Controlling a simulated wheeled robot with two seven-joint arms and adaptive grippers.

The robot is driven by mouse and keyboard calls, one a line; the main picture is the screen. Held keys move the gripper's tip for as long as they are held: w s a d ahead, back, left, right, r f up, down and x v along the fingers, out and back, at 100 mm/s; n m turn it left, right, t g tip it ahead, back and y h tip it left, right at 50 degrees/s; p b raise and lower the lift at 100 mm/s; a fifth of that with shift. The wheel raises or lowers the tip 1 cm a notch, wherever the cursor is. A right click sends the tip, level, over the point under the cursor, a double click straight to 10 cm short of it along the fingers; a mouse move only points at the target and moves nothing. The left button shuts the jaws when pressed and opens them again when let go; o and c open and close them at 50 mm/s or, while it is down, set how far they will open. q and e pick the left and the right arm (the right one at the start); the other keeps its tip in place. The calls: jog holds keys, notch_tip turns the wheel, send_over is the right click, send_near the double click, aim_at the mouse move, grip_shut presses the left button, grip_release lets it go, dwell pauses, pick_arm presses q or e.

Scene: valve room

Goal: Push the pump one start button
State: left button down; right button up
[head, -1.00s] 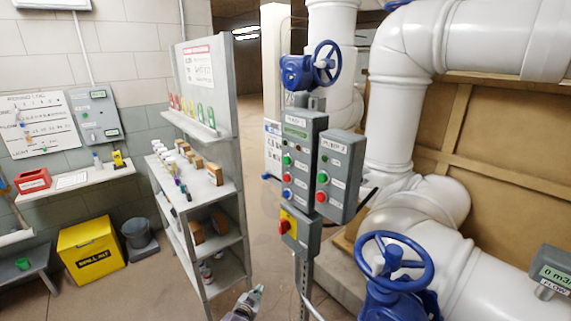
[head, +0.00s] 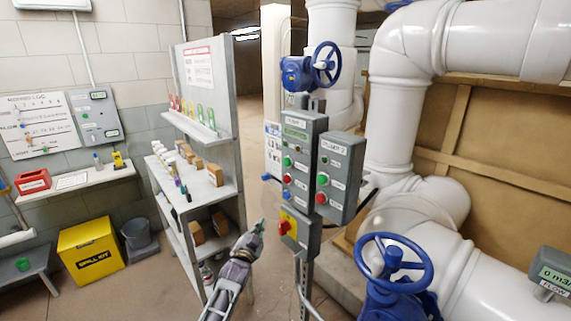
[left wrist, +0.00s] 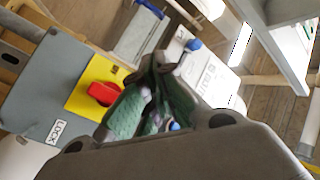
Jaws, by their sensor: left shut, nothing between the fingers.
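The pump 1 control box (head: 304,150) is the grey box on the post in the head view, with a green button (head: 287,161), a red one (head: 287,178) and a blue one (head: 286,195) in a column. The green one looks like the start button; its label is too small to read. My left gripper (head: 259,226) is shut and empty, below and left of that box, beside the lower box with a red switch (head: 284,227) on a yellow plate. In the left wrist view my shut fingers (left wrist: 157,62) are near the red switch (left wrist: 103,93). My right gripper is not in view.
The pump 2 box (head: 340,178) with its own green and red buttons adjoins on the right. A shelf rack (head: 232,190) stands left of my left arm. Blue valve wheels (head: 326,64) sit above and at the lower right (head: 394,262). White pipes fill the right side.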

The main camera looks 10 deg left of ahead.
aim_at(287, 162)
pick_arm(q)
jog(key=s+r+m+t, duration=0.1)
jog(key=r+m+t, duration=0.1)
jog(key=r, duration=0.6)
jog(key=s+r+m+t+h, duration=0.1)
jog(key=r+m, duration=0.3)
jog(key=r, duration=0.4)
jog(key=s+r+m+t, duration=0.2)
jog(key=s+r+m, duration=0.1)
jog(key=r, duration=0.5)
jog(key=shift+r+m+t, duration=0.15)
jog(key=shift+m+t, duration=0.25)
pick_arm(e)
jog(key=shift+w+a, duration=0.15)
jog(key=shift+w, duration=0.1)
pick_arm(q)
jog(key=shift+d, duration=0.1)
jog(key=shift+w+d, duration=0.1)
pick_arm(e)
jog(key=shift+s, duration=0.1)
